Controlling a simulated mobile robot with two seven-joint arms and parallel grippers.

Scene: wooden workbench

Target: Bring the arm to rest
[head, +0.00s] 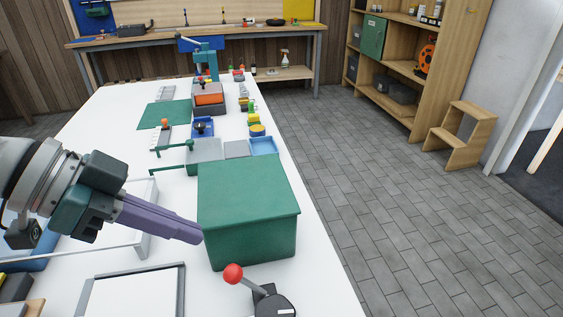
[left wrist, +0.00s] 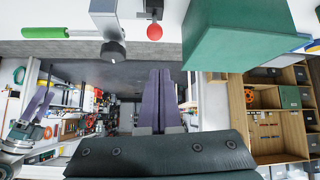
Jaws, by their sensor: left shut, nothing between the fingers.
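My left gripper (head: 198,236) comes in from the left in the head view, with its purple fingers closed together and nothing between them. The fingertips are beside the left side of a green lidded box (head: 248,200) on the white table; I cannot tell whether they touch it. In the left wrist view the shut purple fingers (left wrist: 158,80) point up the picture, and the green box (left wrist: 232,35) is at the upper right, apart from them. My right gripper does not show in the head view.
A red-knobbed lever (head: 233,274) stands in front of the box. A grey-framed white tray (head: 135,292) lies near the front edge. Behind the box are bins, a green mat (head: 165,114) and a blue-green press (head: 205,60). Open tiled floor (head: 400,200) lies to the right.

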